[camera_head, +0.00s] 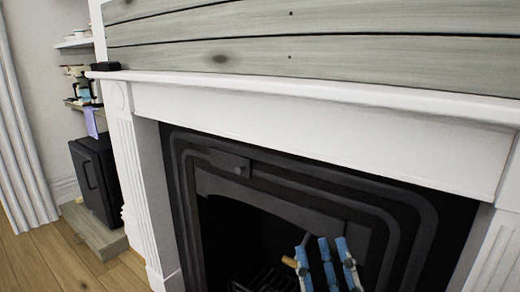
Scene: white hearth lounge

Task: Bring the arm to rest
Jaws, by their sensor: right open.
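My right gripper (326,250) shows at the bottom, right of centre, with blue fingers pointing up. The fingers are spread apart and I see nothing between them. It is in front of the dark fireplace opening (235,238); how far from it I cannot tell. The rest of the right arm is below the picture edge. My left gripper is out of view.
A white mantelpiece (300,98) with a white surround spans the view, with grey wood boards (200,55) above. A small black object (106,66) sits on its left end. A dark cabinet (95,180) and shelves stand left. Wood floor (35,262) shows at lower left.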

